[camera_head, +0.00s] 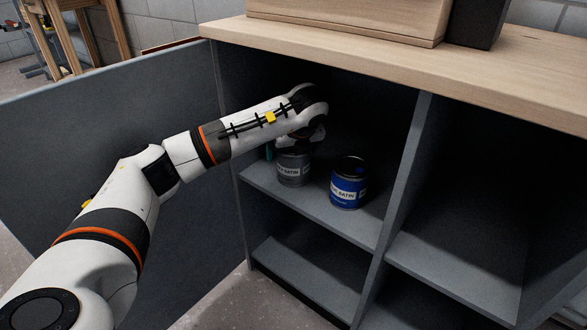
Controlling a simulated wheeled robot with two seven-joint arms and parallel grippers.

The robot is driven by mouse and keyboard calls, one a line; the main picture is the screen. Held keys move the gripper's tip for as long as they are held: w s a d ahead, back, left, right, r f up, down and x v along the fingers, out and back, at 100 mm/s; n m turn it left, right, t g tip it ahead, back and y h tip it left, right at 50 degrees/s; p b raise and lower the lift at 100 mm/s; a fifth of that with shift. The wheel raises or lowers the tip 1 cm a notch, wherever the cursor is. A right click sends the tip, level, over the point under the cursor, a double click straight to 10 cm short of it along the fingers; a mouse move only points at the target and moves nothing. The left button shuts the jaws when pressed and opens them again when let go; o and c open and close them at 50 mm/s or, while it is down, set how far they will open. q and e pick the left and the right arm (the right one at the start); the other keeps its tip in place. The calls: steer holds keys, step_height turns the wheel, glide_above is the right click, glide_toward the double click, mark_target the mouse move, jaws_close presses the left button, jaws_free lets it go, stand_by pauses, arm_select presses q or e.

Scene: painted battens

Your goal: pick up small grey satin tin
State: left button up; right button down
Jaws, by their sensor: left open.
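The small grey satin tin (292,170) stands upright on the upper left shelf of the grey cabinet. Its pale label with dark lettering faces me, and its top is partly covered by my arm. My left gripper (308,140) reaches into the compartment just above the tin. Its fingers are mostly hidden behind the wrist and in shadow, and I cannot tell whether they touch the tin. My right gripper is out of view.
A blue satin tin (348,184) stands close to the right of the grey one. The shelf (330,218) ends in a front edge, with an upright divider (405,170) to the right. An open door (110,130) is at left. The wooden countertop (400,65) lies above.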

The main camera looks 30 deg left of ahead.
arm_select(q)
steer(key=shift+a+f, duration=0.1)
steer(key=shift+f, duration=0.05)
steer(key=c, duration=1.4)
steer(key=shift+w, duration=0.1)
steer(key=shift+r, duration=0.2)
